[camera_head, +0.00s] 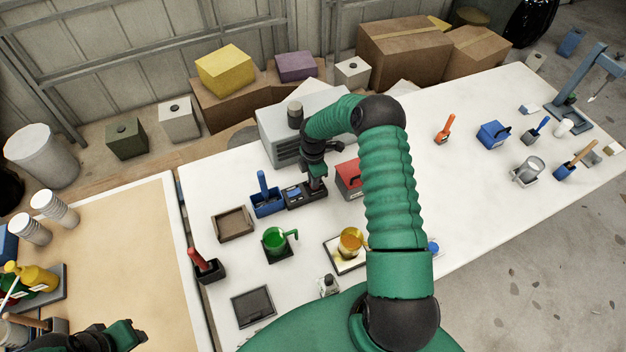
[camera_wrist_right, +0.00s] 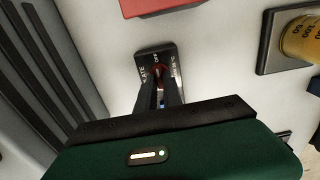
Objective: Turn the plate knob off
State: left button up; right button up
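The plate knob (camera_wrist_right: 159,72) shows in the right wrist view as a small dark and red part on a black panel (camera_wrist_right: 147,52) with white lettering, "OFF" among it. My right gripper (camera_wrist_right: 160,88) points down at this panel. Its two fingertips are close together at the knob, with a narrow gap between them. They hide much of the knob, and I cannot tell whether they press on it. In the head view my right gripper (camera_head: 316,184) hangs in front of the grey slotted box, and the knob is not clear there. My left gripper (camera_head: 128,336) is at the bottom left, away from the knob.
The grey slotted box (camera_head: 275,132) stands behind the right gripper.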

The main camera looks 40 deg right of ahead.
pick_arm(q)
jog(key=shift+d, duration=0.15)
pick_arm(e)
jog(key=o, duration=0.4)
jog(key=shift+d, duration=0.15)
pick_arm(q)
jog(key=shift+f+b, duration=0.6)
pick_arm(e)
notch_tip(320, 180, up, 17)
jog(key=shift+w+f, duration=0.1)
jog(key=shift+f, duration=0.1)
